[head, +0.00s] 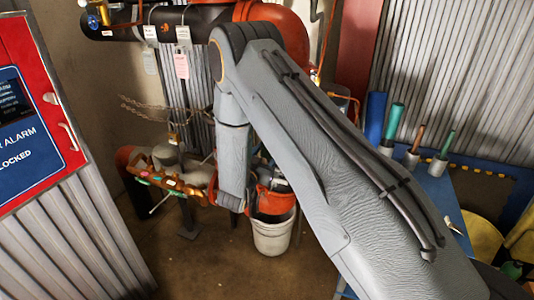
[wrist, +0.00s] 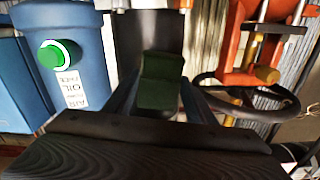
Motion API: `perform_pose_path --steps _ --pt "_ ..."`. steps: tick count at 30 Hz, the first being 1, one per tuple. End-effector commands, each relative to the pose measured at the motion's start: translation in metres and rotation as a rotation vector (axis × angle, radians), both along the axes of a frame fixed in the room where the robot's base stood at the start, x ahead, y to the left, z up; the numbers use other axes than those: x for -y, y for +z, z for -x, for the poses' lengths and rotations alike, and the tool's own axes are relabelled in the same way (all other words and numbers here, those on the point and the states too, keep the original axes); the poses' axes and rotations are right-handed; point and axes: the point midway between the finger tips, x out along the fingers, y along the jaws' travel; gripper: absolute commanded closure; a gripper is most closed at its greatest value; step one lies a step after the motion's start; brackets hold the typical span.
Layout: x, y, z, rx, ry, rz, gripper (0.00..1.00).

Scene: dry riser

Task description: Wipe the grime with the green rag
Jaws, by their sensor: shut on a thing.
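In the wrist view a dark green folded piece, which looks like the green rag (wrist: 160,78), sits upright in the middle. My gripper (wrist: 160,106) is shut on it, with the dark finger parts on either side of its lower end. In the head view my arm reaches up and then down at the centre, and its gripper end and the rag cannot be made out there. I cannot pick out the grime in either view.
In the wrist view a blue cylinder (wrist: 62,75) with a green knob stands left, and an orange-red fitting (wrist: 262,45) with a dark handwheel (wrist: 285,100) is right. The head view shows a white bucket (head: 272,236), a red alarm panel (head: 30,110) and a blue bench (head: 440,190).

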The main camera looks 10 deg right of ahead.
Motion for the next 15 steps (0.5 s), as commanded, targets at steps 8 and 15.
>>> perform_pose_path --steps 8,15 --pt "0.0033 0.0000 -0.0045 0.001 0.000 -0.001 0.75" --pt "0.0056 -0.0001 -0.0081 0.001 0.000 -0.001 0.75"
